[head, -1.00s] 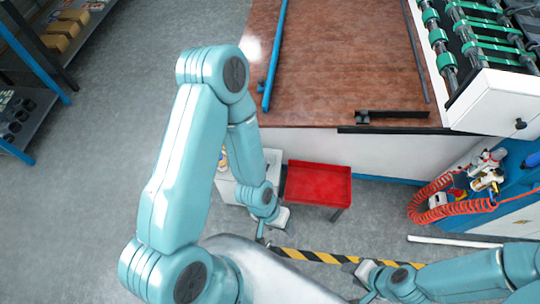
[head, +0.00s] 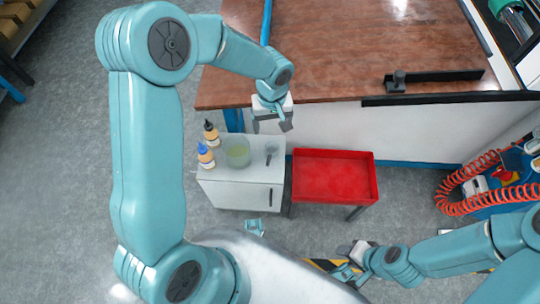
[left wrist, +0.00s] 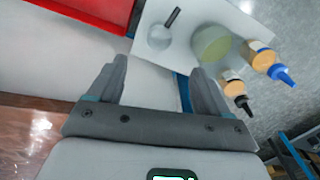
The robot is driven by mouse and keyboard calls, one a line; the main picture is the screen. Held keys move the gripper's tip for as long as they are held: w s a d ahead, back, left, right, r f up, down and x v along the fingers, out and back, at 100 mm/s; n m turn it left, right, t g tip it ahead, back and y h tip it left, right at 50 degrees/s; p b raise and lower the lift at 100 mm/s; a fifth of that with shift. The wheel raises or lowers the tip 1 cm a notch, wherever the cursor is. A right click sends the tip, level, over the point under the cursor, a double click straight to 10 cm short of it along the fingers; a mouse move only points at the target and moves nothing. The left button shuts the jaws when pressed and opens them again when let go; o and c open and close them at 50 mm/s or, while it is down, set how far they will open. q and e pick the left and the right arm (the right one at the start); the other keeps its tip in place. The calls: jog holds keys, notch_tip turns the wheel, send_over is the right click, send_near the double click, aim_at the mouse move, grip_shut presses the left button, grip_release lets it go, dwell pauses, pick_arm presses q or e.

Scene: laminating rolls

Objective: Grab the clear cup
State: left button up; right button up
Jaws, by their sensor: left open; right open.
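The clear cup (head: 237,152) stands on top of a small white cabinet (head: 240,197), between two bottles and a small dark-handled tool. It holds something yellowish-green. In the left wrist view the cup (left wrist: 212,45) shows beyond the fingertips, a little right of centre. My left gripper (head: 272,122) is open and empty, above and behind the cabinet near the table's front edge, apart from the cup. Its two fingers also show in the left wrist view (left wrist: 155,75). My right gripper (head: 350,262) is low at the front, far from the cup, and open.
A bottle with a blue cap (head: 205,156) and one with a black cap (head: 211,133) stand close left of the cup. A red tray (head: 335,177) stands beside the cabinet. The brown table (head: 330,60) is behind.

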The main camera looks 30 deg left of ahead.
pick_arm(q)
jog(key=b, duration=0.2)
send_near(272, 149)
jog(key=shift+s+d+f, duration=0.5)
jog(key=shift+s+f, duration=0.1)
jog(key=shift+s, duration=0.25)
notch_tip(272, 149, down, 6)
jog(key=shift+r+b, duration=0.25)
jog(key=shift+b, duration=0.9)
jog(key=shift+r, duration=0.1)
jog(key=c, duration=1)
